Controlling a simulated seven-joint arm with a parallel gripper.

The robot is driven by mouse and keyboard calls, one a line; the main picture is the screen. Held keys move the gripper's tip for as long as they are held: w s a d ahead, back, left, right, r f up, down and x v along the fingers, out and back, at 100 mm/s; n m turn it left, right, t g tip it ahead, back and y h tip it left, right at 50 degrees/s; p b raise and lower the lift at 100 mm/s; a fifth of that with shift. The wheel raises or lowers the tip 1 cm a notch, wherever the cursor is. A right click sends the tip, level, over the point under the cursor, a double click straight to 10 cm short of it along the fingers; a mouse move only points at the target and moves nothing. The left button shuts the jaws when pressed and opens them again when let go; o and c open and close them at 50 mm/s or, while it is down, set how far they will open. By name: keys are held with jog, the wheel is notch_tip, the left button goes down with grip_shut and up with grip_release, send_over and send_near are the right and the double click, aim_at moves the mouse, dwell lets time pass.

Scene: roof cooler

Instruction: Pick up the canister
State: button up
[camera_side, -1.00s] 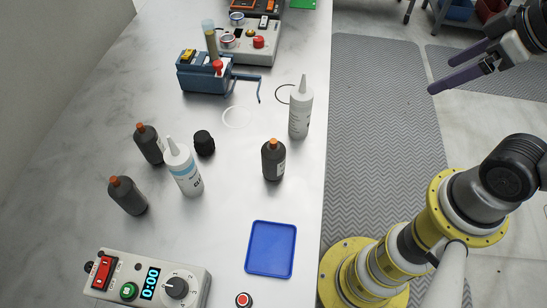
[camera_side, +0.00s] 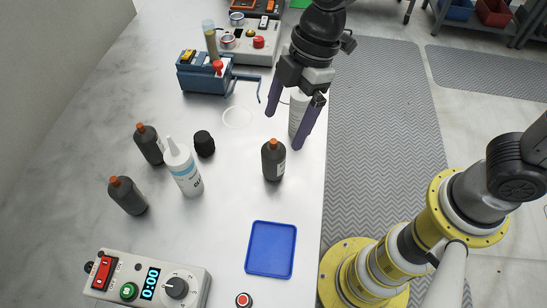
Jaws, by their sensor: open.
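A small black canister (camera_side: 204,144) with a ridged lid stands on the pale table, left of centre. My gripper (camera_side: 286,130) is open, its two purple fingers pointing down, to the right of the canister and well apart from it. A white nozzle bottle (camera_side: 294,118) shows between the fingers, partly hidden by them and the gripper body. I cannot tell whether the fingers touch it. A dark bottle with an orange cap (camera_side: 274,161) stands just below the fingertips in the picture.
Two dark orange-capped bottles (camera_side: 148,145) (camera_side: 127,196) and a white glue bottle (camera_side: 184,170) stand left of and below the canister. A blue tray (camera_side: 271,249) and a timer box (camera_side: 150,281) lie in front. A blue cranked device (camera_side: 204,75) stands behind.

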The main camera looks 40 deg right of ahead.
aim_at(265, 175)
jog(key=x, duration=1.2)
jog(key=shift+f, duration=0.2)
grip_shut()
